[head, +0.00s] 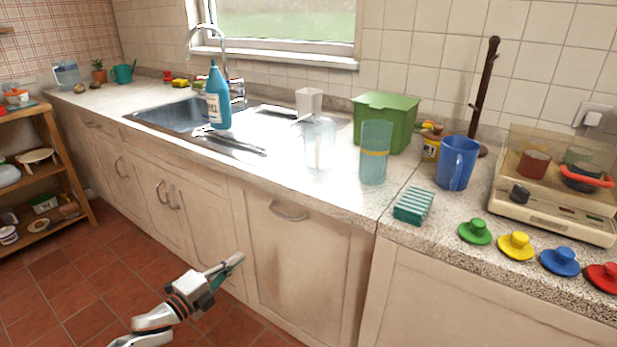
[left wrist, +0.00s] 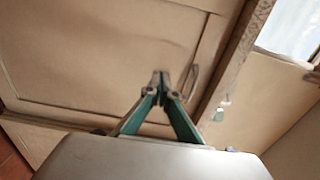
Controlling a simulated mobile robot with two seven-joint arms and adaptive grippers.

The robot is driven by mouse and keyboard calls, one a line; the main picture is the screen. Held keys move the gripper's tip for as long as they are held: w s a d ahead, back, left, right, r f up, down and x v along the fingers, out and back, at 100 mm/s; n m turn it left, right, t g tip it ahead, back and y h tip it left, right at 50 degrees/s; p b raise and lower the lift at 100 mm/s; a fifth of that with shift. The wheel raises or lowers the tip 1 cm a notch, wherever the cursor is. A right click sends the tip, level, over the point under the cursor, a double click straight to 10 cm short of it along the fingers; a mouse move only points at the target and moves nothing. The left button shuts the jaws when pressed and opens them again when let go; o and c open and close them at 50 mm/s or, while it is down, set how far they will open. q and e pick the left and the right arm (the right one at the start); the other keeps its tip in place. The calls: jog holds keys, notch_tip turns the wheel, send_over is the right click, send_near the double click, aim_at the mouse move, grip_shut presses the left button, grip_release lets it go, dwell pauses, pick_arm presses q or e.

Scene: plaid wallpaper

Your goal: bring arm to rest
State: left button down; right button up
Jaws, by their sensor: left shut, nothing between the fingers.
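My left arm comes in at the bottom left of the head view. Its gripper (head: 232,265) is in front of the lower cabinet doors, below the counter edge, apart from the counter. In the left wrist view the two green fingers (left wrist: 160,82) meet at their tips, shut and empty. A beige cabinet door (left wrist: 110,60) with a curved handle (left wrist: 188,82) lies beyond them. I cannot tell the exact gap between the fingertips and the door. My right gripper is not in view.
The counter (head: 290,172) holds a blue bottle (head: 218,100), a green bin (head: 385,120), a blue mug (head: 456,165), a sponge (head: 413,205) and several coloured knobs. A wooden shelf (head: 50,135) stands at the left. The tiled floor (head: 75,275) is clear around my left arm.

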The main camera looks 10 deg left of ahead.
pick_arm(q)
jog(key=s+d+f+n+g+y+p, duration=0.1)
jog(key=s+n, duration=0.5)
jog(key=s, duration=0.6)
jog(key=s+d+f+n+g+y+p, duration=0.2)
jog(key=s+d+f+n+g+p, duration=0.1)
jog(key=s, duration=0.9)
jog(key=s+d+f+n+g+y+p, duration=0.1)
jog(key=s+d+n+p, duration=0.5)
jog(key=s, duration=0.6)
notch_tip(320, 180, down, 3)
jog(key=d+n+g, duration=0.1)
jog(key=d+n, duration=0.1)
jog(key=n, duration=0.1)
jog(key=shift+s+r, duration=0.2)
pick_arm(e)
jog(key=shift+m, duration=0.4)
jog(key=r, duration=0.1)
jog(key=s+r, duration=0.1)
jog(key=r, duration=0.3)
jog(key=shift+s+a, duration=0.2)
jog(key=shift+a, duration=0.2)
pick_arm(q)
jog(key=shift+d, duration=0.1)
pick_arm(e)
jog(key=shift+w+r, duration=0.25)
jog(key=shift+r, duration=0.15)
